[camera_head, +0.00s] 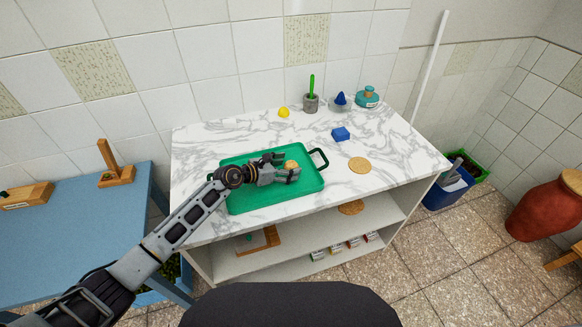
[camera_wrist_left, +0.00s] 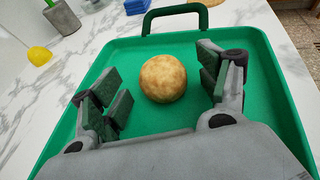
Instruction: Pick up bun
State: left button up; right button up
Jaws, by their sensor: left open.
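The bun (camera_wrist_left: 163,78) is round and golden brown, and it sits on the green tray (camera_wrist_left: 70,127) in the left wrist view. In the head view the bun (camera_head: 291,165) shows small beside the fingers on the tray (camera_head: 305,187). My left gripper (camera_head: 290,167) is open and low over the tray. In the left wrist view the fingers of my left gripper (camera_wrist_left: 166,85) stand apart on either side of the bun, with a gap on each side. Its palm is at the near edge of the view. My right gripper is not in view.
The tray lies on a marble counter (camera_head: 395,160) with raised handles. A round board (camera_head: 359,165) lies to the right.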

pick_arm(q)
jog(key=shift+d+f, duration=0.25)
jog(key=shift+f, duration=0.2)
